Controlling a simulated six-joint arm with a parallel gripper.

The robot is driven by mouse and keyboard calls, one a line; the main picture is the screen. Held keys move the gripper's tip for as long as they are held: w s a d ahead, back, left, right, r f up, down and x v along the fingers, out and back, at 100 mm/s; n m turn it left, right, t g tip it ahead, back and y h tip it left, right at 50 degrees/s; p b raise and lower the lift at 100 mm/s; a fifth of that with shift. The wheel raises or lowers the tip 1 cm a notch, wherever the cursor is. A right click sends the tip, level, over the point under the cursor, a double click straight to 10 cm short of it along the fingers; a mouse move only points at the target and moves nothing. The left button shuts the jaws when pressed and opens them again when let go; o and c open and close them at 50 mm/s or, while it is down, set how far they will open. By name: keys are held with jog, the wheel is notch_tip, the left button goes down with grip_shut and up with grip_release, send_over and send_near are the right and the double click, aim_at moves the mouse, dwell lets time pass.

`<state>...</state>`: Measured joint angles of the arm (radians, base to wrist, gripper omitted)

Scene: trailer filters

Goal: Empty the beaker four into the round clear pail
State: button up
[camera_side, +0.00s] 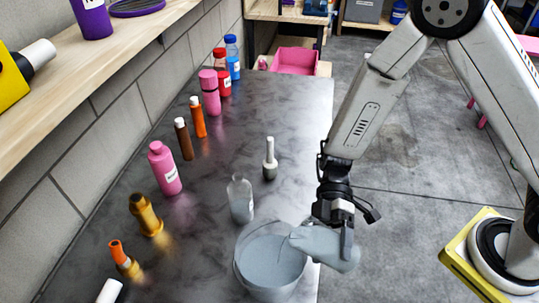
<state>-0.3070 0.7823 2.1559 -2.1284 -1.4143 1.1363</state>
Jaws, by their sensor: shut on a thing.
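The round clear pail (238,277) stands at the front of the dark table, with grey-blue contents inside. My gripper (342,238) is at the table's right edge and is shut on a grey-blue beaker (325,247). The beaker lies tipped well over to the left, with its mouth end over the pail's right rim. Whether anything is flowing out is hard to tell. No number can be read on the beaker. My fingers hide part of it.
A clear bottle (240,199) with grey contents stands just behind the pail. A grey-white pestle-like piece (269,160) is farther back. Several bottles, including a pink one (164,168), line the left wall. The table (285,105) is bare at the back right.

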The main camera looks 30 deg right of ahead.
jog(key=shift+d+f+m+g+h, duration=0.1)
jog(key=shift+f+m+g+h, duration=0.15)
jog(key=shift+m, duration=0.45)
jog(key=shift+f+m+g+h, duration=0.15)
jog(key=shift+m+g, duration=0.2)
jog(key=shift+m, duration=0.35)
dwell(1.9)
jog(key=shift+w+a+r+m, duration=0.55)
jog(key=shift+a+r+m, duration=0.05)
jog(key=shift+r+m, duration=0.1)
dwell(1.3)
jog(key=shift+w+a+f+m+g, duration=0.15)
jog(key=shift+f+m+g, duration=0.1)
jog(key=shift+m+g, duration=0.35)
dwell(1.2)
jog(key=shift+w+r+m, duration=0.1)
jog(key=shift+r+m, duration=0.25)
jog(key=shift+m, duration=0.15)
dwell(0.4)
